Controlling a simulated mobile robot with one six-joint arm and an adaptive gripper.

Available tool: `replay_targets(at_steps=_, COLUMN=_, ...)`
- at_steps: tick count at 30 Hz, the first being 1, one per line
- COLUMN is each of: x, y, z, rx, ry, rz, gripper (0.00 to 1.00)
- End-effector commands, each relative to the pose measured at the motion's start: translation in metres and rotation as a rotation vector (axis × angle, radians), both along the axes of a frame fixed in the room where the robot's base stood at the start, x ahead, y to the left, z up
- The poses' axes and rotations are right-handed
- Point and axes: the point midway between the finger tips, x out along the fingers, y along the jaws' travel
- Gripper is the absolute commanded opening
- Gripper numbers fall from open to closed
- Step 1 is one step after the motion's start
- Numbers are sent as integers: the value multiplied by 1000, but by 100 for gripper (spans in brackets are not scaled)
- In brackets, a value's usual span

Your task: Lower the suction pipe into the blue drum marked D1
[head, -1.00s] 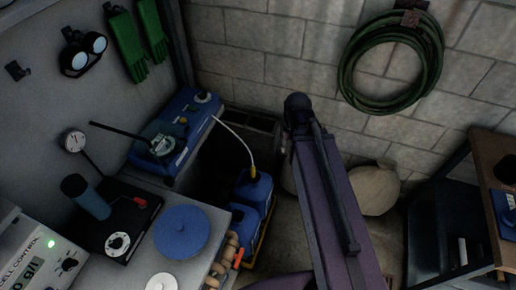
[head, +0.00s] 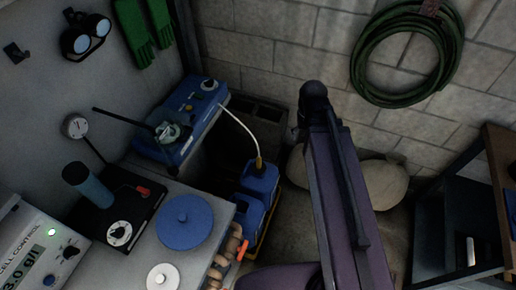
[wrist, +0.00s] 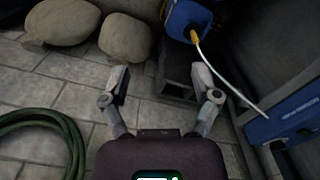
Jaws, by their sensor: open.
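Two blue drums stand in the gap beside the bench: a rear drum (head: 261,181) and a front drum (head: 246,212). No D1 mark is legible on either. A thin white hose (head: 237,121) runs from a blue unit (head: 190,111) to a yellow fitting (head: 259,163) at the rear drum's top. I cannot tell whether this is the suction pipe or how deep it goes. The wrist view shows a blue drum (wrist: 183,20), the yellow fitting (wrist: 194,36) and the white hose (wrist: 226,81). My gripper (wrist: 161,88) is open and empty, apart from them.
The bench holds a blue round lid (head: 184,222), a black device (head: 122,207) and a cell control box (head: 38,256). Sacks (head: 382,183) lie by the block wall, under a coiled green hose (head: 357,60). A shelf (head: 497,165) stands right.

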Motion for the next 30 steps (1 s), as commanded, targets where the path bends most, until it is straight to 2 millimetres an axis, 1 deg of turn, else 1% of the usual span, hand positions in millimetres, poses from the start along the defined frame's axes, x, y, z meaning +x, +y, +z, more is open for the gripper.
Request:
replay_targets(at_steps=1, x=7, y=2, z=-15, rx=0, ry=0, rz=8, gripper=80)
replay_targets(at_steps=11, x=47, y=23, z=-77, rx=0, ry=0, rz=75, gripper=80)
replay_targets(at_steps=14, x=60, y=25, z=-96, rx=0, ry=0, rz=91, gripper=80)
replay_targets(at_steps=30, x=125, y=70, z=-200, rx=1, ry=0, rz=211, gripper=80)
